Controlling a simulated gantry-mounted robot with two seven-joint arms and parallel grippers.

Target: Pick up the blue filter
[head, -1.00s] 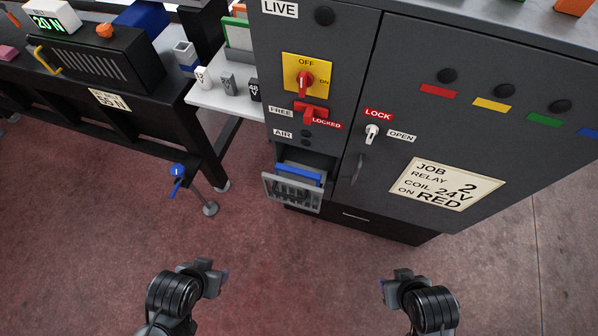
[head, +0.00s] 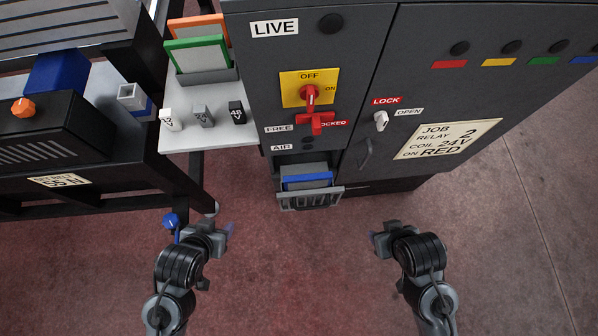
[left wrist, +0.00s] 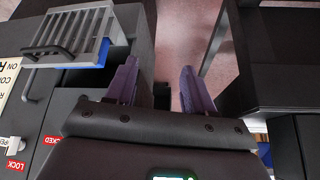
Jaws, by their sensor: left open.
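The blue filter (head: 307,181) is a blue-edged panel sitting in the low opening of the grey cabinet, behind a lowered grey grille flap (head: 311,199). Only its upper part shows in the head view. In the left wrist view a blue strip (left wrist: 103,53) shows beside the grille (left wrist: 75,35). My left gripper (head: 226,232) is open and empty, left of the filter and nearer to me. Its two fingers (left wrist: 160,88) show apart in the left wrist view. My right gripper (head: 377,241) is to the right of the filter, clear of the cabinet; its jaw gap is unclear.
Orange-framed and green-framed panels (head: 197,55) stand on a white side shelf (head: 210,130) with several small blocks. A black workbench (head: 110,175) stands at left. A blue-topped post (head: 171,221) is close by my left arm. Floor between my arms is clear.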

